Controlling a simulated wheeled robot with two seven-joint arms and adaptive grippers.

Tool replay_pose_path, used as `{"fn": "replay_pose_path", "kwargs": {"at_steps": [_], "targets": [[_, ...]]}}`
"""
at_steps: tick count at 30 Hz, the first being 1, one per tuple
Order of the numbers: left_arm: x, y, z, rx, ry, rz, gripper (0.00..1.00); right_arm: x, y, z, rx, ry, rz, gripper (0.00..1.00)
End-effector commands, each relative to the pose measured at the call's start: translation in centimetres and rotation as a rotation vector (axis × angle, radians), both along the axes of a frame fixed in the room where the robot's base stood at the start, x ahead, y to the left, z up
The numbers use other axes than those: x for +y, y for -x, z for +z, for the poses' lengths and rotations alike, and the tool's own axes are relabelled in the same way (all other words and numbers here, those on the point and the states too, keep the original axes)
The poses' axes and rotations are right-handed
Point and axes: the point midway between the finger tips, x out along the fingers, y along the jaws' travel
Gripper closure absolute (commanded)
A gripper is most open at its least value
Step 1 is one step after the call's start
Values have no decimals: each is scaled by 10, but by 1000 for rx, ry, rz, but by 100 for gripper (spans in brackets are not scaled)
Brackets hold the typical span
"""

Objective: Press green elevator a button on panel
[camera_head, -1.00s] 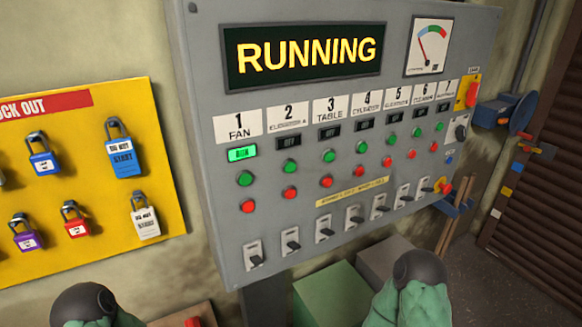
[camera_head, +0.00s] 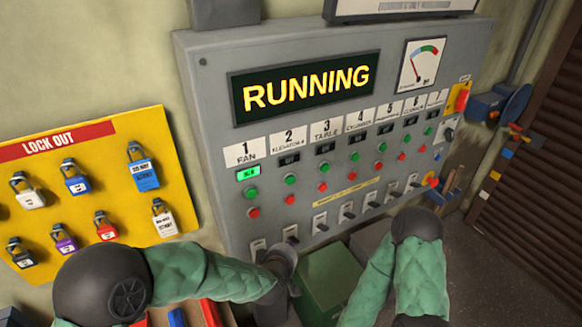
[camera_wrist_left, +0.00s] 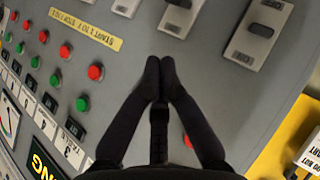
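The grey control panel (camera_head: 215,130) shows a RUNNING sign. In column 2, ELEVATOR A, a green button (camera_head: 291,180) sits above a red button (camera_head: 289,198), under a dark indicator (camera_head: 289,160). The left gripper (camera_head: 285,258) is low at the panel's left, below these buttons, near the switches; its fingers are hard to make out there. In the left wrist view its two dark fingers (camera_wrist_left: 161,66) meet at the tips, empty, in front of the panel. The column 2 buttons seem hidden behind the fingers there. The right gripper is not in view; only its arm shows.
Toggle switches (camera_head: 320,222) line the panel's lower edge. A yellow lockout board (camera_head: 110,155) with padlocks hangs at left. A green box (camera_head: 335,280) stands below the panel. The FAN indicator (camera_head: 248,173) is lit green. A red knob (camera_head: 462,97) is at the upper right.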

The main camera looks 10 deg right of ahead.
Motion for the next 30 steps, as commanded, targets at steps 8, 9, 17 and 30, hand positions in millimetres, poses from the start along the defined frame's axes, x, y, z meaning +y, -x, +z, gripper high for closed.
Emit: {"fn": "replay_pose_path", "kwargs": {"at_steps": [8, 9, 17, 30], "targets": [[-48, 2, 122, -114, 176, 48, 100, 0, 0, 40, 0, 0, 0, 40], [-51, 3, 131, -123, 192, 52, 100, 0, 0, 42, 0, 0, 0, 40], [-58, 5, 149, -139, 231, 63, 100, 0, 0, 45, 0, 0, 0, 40], [-59, 6, 148, -138, 228, 63, 100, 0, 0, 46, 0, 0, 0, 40]]}}
